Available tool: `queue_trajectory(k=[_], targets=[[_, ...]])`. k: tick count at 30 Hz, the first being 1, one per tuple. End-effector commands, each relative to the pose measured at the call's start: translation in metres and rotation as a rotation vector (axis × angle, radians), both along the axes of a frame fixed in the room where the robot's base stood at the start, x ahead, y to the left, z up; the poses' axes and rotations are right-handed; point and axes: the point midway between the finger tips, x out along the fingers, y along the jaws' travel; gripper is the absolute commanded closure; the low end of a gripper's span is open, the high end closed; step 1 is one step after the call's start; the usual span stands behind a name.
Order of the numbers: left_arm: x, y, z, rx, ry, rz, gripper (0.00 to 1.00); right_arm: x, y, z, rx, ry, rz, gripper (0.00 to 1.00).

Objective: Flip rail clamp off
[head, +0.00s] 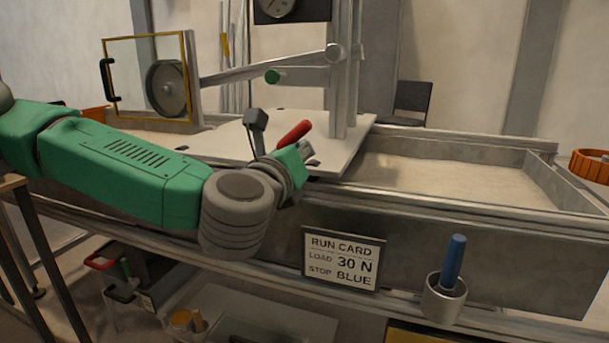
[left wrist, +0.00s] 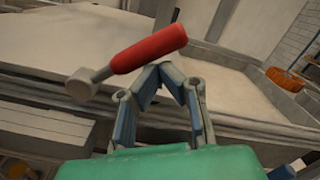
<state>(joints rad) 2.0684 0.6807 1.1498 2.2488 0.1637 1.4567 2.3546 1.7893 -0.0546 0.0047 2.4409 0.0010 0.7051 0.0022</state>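The rail clamp's red handle (head: 294,133) stands tilted near the front edge of the white plate, its upper end leaning right. In the left wrist view the red handle (left wrist: 150,49) crosses above my fingers and joins a short rod and a pale round knob (left wrist: 81,86) at the left. My left gripper (head: 306,152) is right at the handle; in the wrist view its fingertips (left wrist: 163,68) come together just below the handle, with nothing visible between them. I cannot tell whether they touch it. The clamp's base is hidden behind my gripper. My right gripper is not in view.
The white plate (head: 218,142) lies over the sandbed, with an upright post (head: 345,85) and gauge behind it. Open sand (head: 450,178) lies to the right. A run card (head: 342,260) and a blue-handled peg (head: 454,262) in a cup are on the front rail.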

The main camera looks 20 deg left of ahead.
Motion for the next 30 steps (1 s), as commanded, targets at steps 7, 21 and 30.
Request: queue_trajectory(k=[7, 21, 30], targets=[[0.001, 0.013, 0.019, -0.207, 0.003, 0.003, 1.00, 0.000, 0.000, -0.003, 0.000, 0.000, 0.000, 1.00], [0.002, 0.041, 0.041, -0.200, 0.004, 0.004, 1.00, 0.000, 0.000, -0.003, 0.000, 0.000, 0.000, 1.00], [0.002, 0.054, 0.046, -0.198, 0.004, 0.004, 1.00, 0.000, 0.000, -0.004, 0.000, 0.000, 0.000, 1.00]])
